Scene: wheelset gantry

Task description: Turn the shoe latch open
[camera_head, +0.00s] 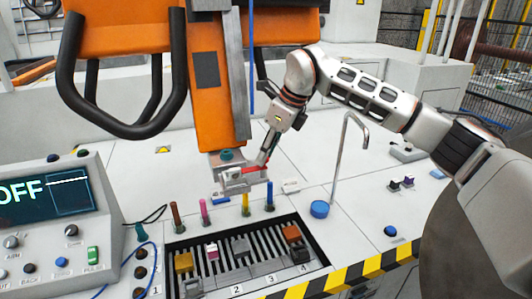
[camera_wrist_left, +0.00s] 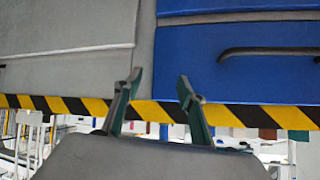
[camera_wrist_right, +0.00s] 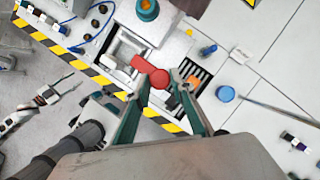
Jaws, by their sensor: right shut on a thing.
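The red shoe latch (camera_head: 254,169) sits on the grey shoe block (camera_head: 240,183) at the foot of the orange gantry arm. In the right wrist view the latch shows as a red bar (camera_wrist_right: 142,64) with a round end between the fingertips. My right gripper (camera_head: 266,160) reaches it from the right and is shut on the latch; the right wrist view shows its fingers (camera_wrist_right: 160,80) on both sides of the round end. My left gripper (camera_wrist_left: 156,82) shows only in the left wrist view, open and empty, in front of grey and blue cabinet fronts.
Below the shoe lies a slotted tray (camera_head: 215,272) with coloured blocks, and several coloured pegs stand behind it. A control panel (camera_head: 50,215) stands at the left. A bent metal rod (camera_head: 338,160) and a blue button (camera_head: 319,209) are right of the shoe.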

